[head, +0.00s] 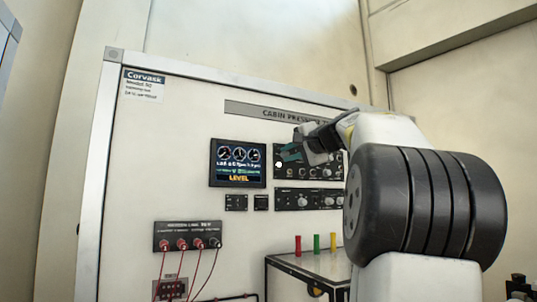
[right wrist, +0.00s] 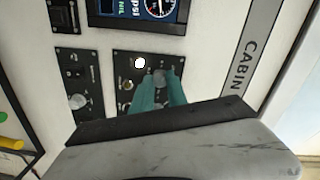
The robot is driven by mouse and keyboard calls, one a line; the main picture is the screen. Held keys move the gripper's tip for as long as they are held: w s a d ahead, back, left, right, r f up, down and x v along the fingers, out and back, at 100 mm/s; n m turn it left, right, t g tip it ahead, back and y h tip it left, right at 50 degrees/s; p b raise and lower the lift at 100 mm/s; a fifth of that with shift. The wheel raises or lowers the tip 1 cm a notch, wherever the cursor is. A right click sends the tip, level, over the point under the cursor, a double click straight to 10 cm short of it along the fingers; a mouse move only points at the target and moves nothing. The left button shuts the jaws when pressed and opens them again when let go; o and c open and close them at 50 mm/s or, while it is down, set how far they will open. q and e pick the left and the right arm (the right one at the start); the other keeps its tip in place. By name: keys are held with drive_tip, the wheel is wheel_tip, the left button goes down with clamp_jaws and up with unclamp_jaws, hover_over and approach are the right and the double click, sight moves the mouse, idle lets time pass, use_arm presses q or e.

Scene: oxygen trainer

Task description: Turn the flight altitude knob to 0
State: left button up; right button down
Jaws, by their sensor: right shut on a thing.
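My right gripper (head: 290,153) reaches in from the right to the upper black control panel (head: 335,174). Its teal fingers also show in the right wrist view (right wrist: 160,92). They are shut around a round grey knob (right wrist: 160,77) on that panel, partly hidden between the fingertips. The labels are too small to read, so I cannot confirm that it is the flight altitude knob or read its setting. A bright white round spot (right wrist: 139,63) sits beside it on the panel, also seen in the head view (head: 279,165). My left gripper is in neither view.
A display (head: 238,163) reading LEVEL is left of the panel. A second black panel with knobs (head: 305,199) lies just below. Red connectors with hanging cables (head: 182,245) are lower left. A small table (head: 315,265) below carries red, green and yellow upright pieces.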

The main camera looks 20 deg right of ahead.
drive_tip(key=n, duration=0.3)
drive_tip(key=shift+f+n, duration=0.1)
drive_tip(key=shift+n, duration=1.9)
drive_tip(key=c, duration=1.6)
unclamp_jaws()
drive_tip(key=shift+h, duration=0.3)
drive_tip(key=s, duration=0.7)
drive_tip(key=shift+s+d+r, duration=0.2)
drive_tip(key=shift+s+d, duration=0.1)
drive_tip(key=shift+s, duration=0.05)
